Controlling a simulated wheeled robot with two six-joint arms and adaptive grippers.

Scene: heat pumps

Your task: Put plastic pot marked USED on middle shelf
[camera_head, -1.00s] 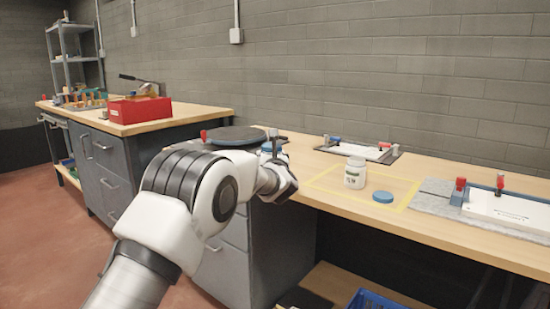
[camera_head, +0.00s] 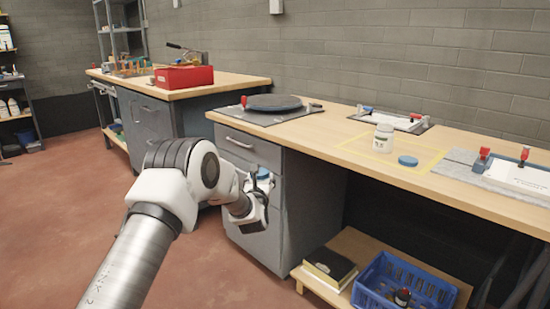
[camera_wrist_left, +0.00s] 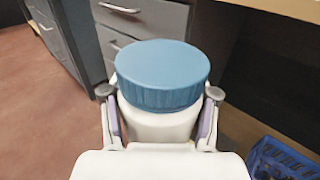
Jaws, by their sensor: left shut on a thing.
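My left gripper (camera_head: 256,193) is shut on a white plastic pot with a blue screw lid (camera_wrist_left: 162,78). In the left wrist view the pot (camera_wrist_left: 160,124) sits upright between the two fingers. Its marking is not visible. In the head view only the blue lid (camera_head: 263,173) shows clearly above the gripper, which is in front of the bench drawers. A dark shelf unit (camera_head: 34,101) stands at the far left edge, with white containers on more than one level; it is partly cut off. My right gripper is not in view.
A white pot (camera_head: 383,138) stands on the workbench (camera_head: 340,128) inside a yellow outline, with a loose blue lid (camera_head: 408,161) beside it. A blue crate (camera_head: 395,285) lies on the low shelf beneath. The red-brown floor (camera_head: 60,215) at the left is clear.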

